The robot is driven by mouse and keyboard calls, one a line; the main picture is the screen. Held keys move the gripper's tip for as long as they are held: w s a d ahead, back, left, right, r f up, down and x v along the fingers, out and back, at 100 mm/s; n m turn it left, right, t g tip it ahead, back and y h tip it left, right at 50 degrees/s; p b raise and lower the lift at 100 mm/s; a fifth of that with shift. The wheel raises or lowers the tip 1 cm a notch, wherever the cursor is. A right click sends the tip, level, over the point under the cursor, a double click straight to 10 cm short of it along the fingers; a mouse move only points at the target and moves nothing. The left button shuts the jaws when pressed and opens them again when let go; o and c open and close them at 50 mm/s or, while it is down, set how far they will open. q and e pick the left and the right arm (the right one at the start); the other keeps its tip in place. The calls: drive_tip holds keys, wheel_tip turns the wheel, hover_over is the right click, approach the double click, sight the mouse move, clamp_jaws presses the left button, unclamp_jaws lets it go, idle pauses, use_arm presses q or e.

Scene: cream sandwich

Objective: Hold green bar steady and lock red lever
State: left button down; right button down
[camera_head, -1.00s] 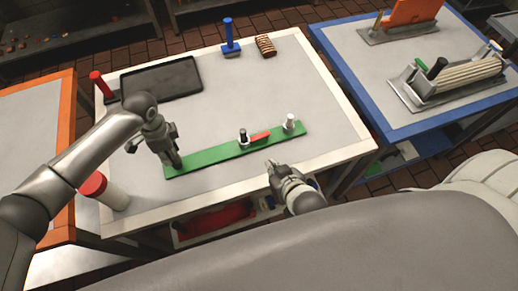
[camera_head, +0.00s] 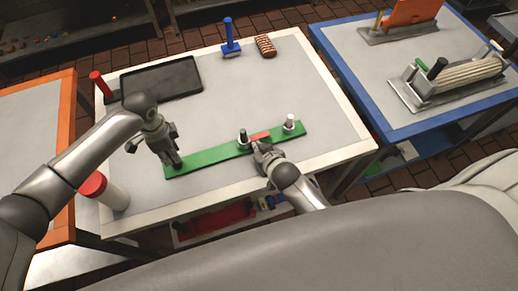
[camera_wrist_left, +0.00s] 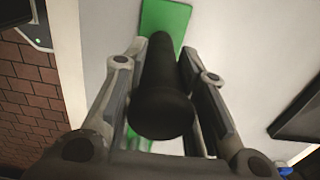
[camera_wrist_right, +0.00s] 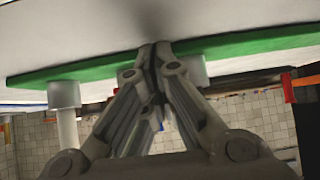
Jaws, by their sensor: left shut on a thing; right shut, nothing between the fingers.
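The green bar (camera_head: 210,156) lies across the white-framed table, its right end farther back. My left gripper (camera_head: 174,160) is shut on a black knob (camera_wrist_left: 162,92) at the bar's left end. The red lever (camera_head: 261,135) lies on the bar between a dark knob with a white base (camera_head: 242,137) and a white post (camera_head: 290,122). My right gripper (camera_head: 258,146) is shut and empty at the front edge of the bar, close to the lever. In the right wrist view its closed fingers (camera_wrist_right: 154,50) overlap the green bar (camera_wrist_right: 100,68); whether they touch is unclear.
A dark tray (camera_head: 160,80), a blue-handled tool (camera_head: 230,40) and a striped brown pastry (camera_head: 265,45) stand at the back. A red-capped white jar (camera_head: 112,196) is at the front left. The table middle behind the bar is clear.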

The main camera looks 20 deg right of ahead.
drive_tip(key=shift+w+a, duration=0.25)
drive_tip(key=shift+w, duration=0.4)
drive_tip(key=shift+s, duration=0.1)
drive_tip(key=s, duration=0.4)
drive_tip(key=shift+s, duration=0.25)
drive_tip(key=v, duration=0.9)
drive_tip(key=shift+r, duration=0.35)
drive_tip(key=shift+a, duration=0.1)
use_arm(q)
drive_tip(key=c, duration=1)
unclamp_jaws()
